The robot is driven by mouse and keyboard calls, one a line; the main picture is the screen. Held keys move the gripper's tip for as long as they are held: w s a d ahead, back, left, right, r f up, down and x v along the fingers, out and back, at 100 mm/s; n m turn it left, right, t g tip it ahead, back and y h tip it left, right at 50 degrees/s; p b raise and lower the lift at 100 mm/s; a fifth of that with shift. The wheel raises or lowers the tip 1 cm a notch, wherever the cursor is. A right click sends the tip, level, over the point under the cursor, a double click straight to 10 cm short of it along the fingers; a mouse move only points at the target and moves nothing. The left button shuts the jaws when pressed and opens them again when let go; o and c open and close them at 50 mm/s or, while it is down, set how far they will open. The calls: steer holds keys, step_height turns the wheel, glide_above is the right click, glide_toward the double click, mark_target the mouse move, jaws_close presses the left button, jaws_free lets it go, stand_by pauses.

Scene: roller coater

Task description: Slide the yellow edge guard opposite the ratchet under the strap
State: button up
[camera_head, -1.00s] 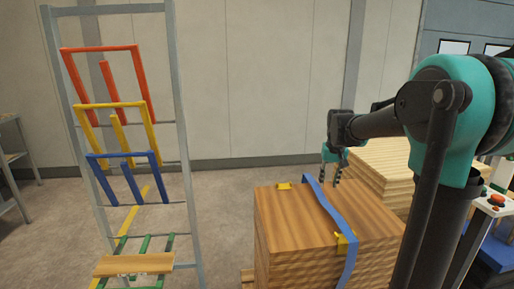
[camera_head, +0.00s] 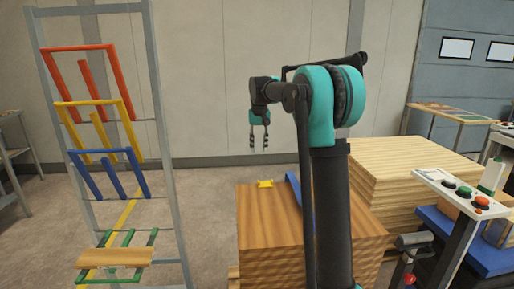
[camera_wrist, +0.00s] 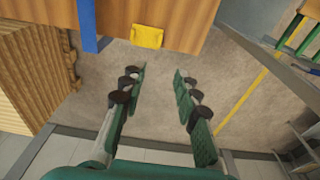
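The yellow edge guard (camera_head: 265,184) lies at the far edge of the top of the wooden board stack (camera_head: 262,215). It also shows in the wrist view (camera_wrist: 147,35), at the stack's edge beside the blue strap (camera_wrist: 88,25), apart from it. In the head view the blue strap (camera_head: 292,188) is mostly hidden behind my arm. My gripper (camera_head: 259,149) hangs above and beyond the stack's far edge, fingers pointing down. In the wrist view its fingers (camera_wrist: 160,75) are apart with nothing between them. The ratchet and the nearer yellow guard are hidden or out of view.
A second stack of pale boards (camera_head: 410,165) stands to the right. A control panel (camera_head: 465,192) with buttons is at far right. A grey rack (camera_head: 165,120) with coloured frames stands at the left. The floor (camera_head: 205,205) between rack and stack is clear.

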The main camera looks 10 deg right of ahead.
steer(key=shift+f, duration=0.15)
glide_toward(265, 186)
steer(key=w+a+f, duration=0.1)
steer(key=f, duration=0.1)
steer(key=w+a+f, duration=0.1)
steer(key=f, duration=0.1)
steer(key=w+f, duration=0.1)
steer(key=f, duration=0.1)
steer(key=shift+a+f, duration=0.35)
steer(key=shift+a, duration=0.05)
jaws_close()
